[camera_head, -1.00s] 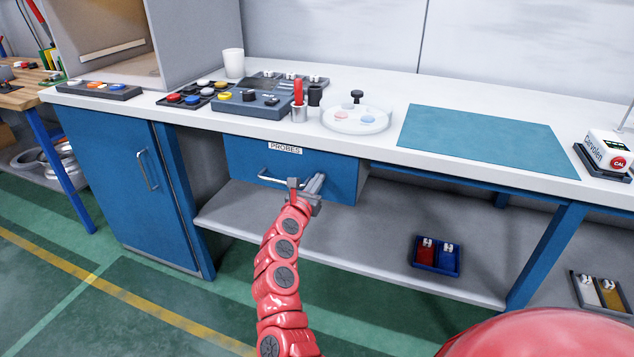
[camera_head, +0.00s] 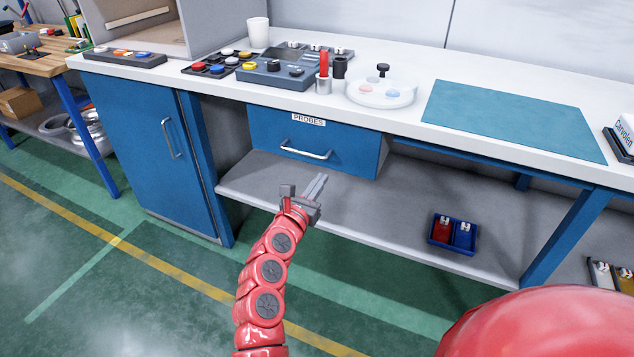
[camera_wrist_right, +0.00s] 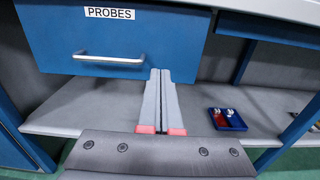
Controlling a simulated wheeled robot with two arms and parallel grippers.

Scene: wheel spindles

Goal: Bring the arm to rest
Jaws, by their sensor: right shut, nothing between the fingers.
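My right gripper (camera_head: 317,187) is shut and empty, in front of the lower shelf and below the PROBES drawer. In the right wrist view its two grey fingers (camera_wrist_right: 161,78) lie side by side with red pads at their base. My red right arm (camera_head: 268,270) reaches up from the bottom of the head view. The blue PROBES drawer (camera_head: 280,130) has a silver handle (camera_head: 307,151), which also shows in the right wrist view (camera_wrist_right: 109,58). The gripper is apart from the handle. My left gripper is not in view.
The white bench top (camera_head: 420,75) carries a blue mat (camera_head: 512,118), a round white dish (camera_head: 380,98) and a control box (camera_head: 275,78). A blue tray (camera_head: 453,233) sits on the grey lower shelf (camera_head: 370,205). A blue cabinet (camera_head: 135,145) stands at left. Open floor lies in front.

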